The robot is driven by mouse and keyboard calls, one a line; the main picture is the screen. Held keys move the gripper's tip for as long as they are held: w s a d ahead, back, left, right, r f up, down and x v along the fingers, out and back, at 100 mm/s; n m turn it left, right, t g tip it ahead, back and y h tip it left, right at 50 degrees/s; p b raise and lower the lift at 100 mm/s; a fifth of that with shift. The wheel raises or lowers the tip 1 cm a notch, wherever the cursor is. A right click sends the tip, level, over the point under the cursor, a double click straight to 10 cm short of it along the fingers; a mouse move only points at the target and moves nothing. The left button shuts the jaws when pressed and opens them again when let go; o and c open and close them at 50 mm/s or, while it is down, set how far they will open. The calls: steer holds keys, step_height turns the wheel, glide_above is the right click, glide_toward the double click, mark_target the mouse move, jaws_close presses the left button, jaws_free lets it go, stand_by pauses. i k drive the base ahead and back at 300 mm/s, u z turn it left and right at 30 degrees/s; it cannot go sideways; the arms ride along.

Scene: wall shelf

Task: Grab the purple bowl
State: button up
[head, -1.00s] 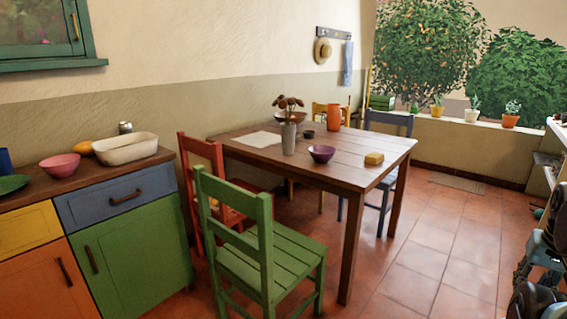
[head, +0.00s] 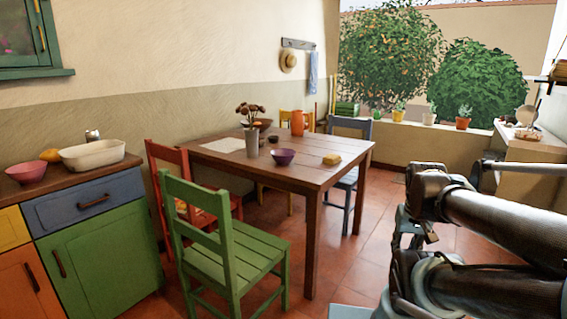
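The purple bowl (head: 283,157) stands upright on the wooden table (head: 322,171), near the middle of its front side. It is right of a grey vase of dried flowers (head: 252,143) and left of a yellow block (head: 331,159). Nothing touches the bowl. Links of my arm fill the lower right of the head view, well to the right of the table. My gripper's fingers do not show in this view.
A green chair (head: 225,245) stands at the table's front left and a red chair (head: 170,160) at its left end. A blue chair (head: 350,128) is behind. A counter with a pink bowl (head: 27,173) is at the left. Floor is open right of the table.

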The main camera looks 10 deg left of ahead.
mark_target(283, 158)
steer(key=u, duration=0.05)
steer(key=i, duration=1)
steer(key=z, duration=0.05)
